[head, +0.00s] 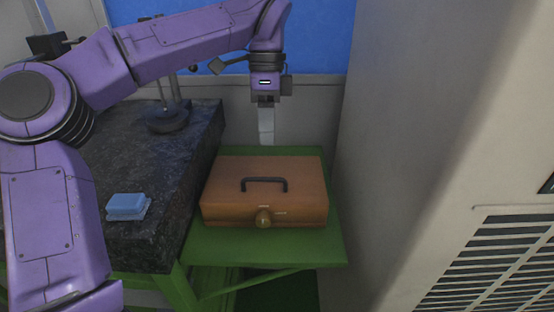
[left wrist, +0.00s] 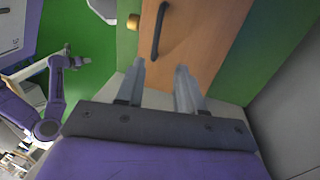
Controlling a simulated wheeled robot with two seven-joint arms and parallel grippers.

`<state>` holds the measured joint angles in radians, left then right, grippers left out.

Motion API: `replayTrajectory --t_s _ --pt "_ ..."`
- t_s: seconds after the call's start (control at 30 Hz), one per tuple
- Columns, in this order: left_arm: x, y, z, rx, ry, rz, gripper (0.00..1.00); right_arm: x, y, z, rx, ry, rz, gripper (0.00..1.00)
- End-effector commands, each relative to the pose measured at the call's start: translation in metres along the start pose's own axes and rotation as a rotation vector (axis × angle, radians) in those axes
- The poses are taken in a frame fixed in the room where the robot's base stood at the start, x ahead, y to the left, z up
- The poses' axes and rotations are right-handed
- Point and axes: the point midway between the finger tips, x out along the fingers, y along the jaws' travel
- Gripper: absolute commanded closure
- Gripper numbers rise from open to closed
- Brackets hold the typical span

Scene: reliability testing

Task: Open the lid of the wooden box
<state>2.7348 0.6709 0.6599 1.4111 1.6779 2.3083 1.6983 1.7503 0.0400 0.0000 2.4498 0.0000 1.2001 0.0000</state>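The wooden box (head: 232,190) sits on a green stand with its lid shut. My left gripper (head: 266,140) points down just behind the box's back edge.
The green stand (head: 270,249) has a narrow free margin around the box. A dark stone bench (head: 150,185) at the left holds a blue sponge-like block (head: 127,205) and a metal stand (head: 167,118). A large beige cabinet (head: 410,150) closes off the right side.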

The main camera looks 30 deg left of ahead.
Motion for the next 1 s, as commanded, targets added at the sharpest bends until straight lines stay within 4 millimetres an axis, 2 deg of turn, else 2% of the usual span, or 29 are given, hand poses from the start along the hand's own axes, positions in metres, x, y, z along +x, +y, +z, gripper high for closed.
replayTrajectory --t_s 0.03,0.2,0.33,0.5,0.7,0.73,0.83,1.0 --pt "0.014 0.0 0.0 0.004 0.001 0.004 0.63 0.003 0.0 0.002 0.0 -0.001 0.001 0.57" --pt "0.053 -0.005 -0.003 0.002 -0.003 0.009 0.63 0.003 0.0 0.002 -0.001 -0.002 0.001 0.57" --pt "0.075 -0.007 -0.004 0.0 -0.004 0.011 0.63 0.003 0.0 0.002 0.0 -0.001 0.0 0.57" --pt "0.087 -0.007 -0.004 -0.001 -0.003 0.008 0.63 0.003 0.0 0.001 0.0 0.0 0.0 0.57" --pt "0.087 -0.007 -0.004 -0.001 -0.003 0.007 0.63 0.003 0.0 0.001 0.0 -0.001 0.0 0.57" --pt "0.087 -0.007 -0.004 -0.001 -0.003 0.007 0.66 0.003 0.0 0.001 0.0 -0.001 0.0 0.57" --pt "0.087 -0.007 -0.004 -0.001 -0.003 0.007 0.99 0.003 0.0 0.001 0.0 0.0 0.0 0.57" --pt "0.087 -0.007 -0.004 -0.001 -0.003 0.007 1.0 0.003 0.0 0.001 0.0 0.0 0.0 0.57"
